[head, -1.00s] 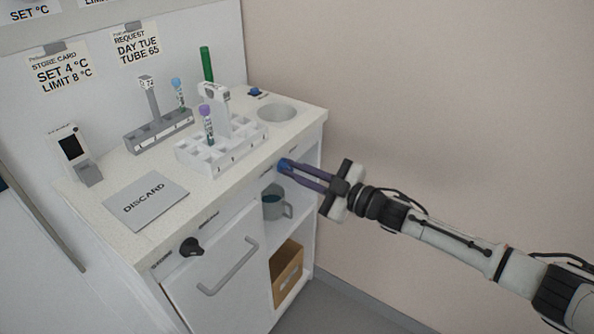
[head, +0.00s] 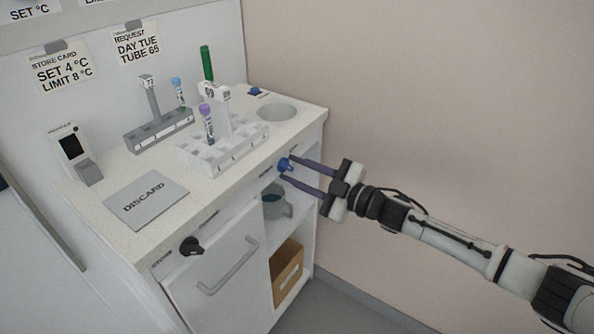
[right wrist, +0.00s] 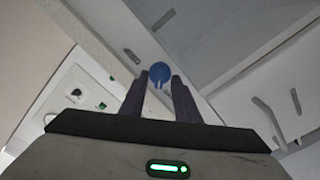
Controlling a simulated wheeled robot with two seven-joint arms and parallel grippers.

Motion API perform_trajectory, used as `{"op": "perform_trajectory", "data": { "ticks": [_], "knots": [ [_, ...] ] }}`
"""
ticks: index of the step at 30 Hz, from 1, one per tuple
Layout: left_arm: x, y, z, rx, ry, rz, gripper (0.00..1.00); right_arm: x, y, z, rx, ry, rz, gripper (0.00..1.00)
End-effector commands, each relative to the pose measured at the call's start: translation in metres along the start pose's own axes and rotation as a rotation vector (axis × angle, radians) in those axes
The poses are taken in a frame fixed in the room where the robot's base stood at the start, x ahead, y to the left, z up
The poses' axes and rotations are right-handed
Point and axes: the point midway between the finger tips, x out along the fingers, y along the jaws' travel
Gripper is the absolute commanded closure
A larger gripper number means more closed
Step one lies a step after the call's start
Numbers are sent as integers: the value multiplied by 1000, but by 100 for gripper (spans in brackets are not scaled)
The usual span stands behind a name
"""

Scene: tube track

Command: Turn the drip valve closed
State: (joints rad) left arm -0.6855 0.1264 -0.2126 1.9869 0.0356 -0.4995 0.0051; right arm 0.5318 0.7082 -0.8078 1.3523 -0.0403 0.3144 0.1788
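The drip valve is a small blue knob (head: 284,164) on the cabinet's front panel, just under the counter edge. In the right wrist view the blue knob (right wrist: 159,73) shows just beyond and between my fingertips. My right gripper (head: 287,169) is open, its two purple fingers spread on either side of the knob; it also shows in the right wrist view (right wrist: 158,80). I cannot tell whether either finger touches the knob. A grey mug (head: 277,206) stands on the shelf below the valve. My left gripper is not in view.
A white tube rack (head: 222,150) and a grey rack (head: 160,133) stand on the counter (head: 140,176), near a round basin (head: 277,112). A black dial (head: 191,246) and a door handle (head: 229,266) are at left. A cardboard box (head: 287,272) sits on the lower shelf.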

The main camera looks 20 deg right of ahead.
Motion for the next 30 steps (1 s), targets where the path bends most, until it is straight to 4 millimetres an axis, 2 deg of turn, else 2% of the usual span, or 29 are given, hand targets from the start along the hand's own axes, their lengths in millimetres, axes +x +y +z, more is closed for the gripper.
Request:
{"op": "perform_trajectory", "data": {
  "ticks": [5, 8, 18, 21, 25, 30],
  "knots": [
    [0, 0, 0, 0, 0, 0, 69, -2, 0, 0, 0, 0, 0, 71],
    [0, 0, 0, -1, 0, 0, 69, -11, 1, 1, 0, -1, 0, 71],
    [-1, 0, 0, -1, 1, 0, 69, -76, -1, 1, 0, -3, -2, 71],
    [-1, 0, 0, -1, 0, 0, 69, -90, -1, 1, 2, -2, -1, 71],
    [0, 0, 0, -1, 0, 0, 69, -100, 0, 0, 1, -1, -1, 71],
    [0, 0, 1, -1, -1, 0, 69, -103, 0, 0, 0, 1, 0, 71]
  ]
}}
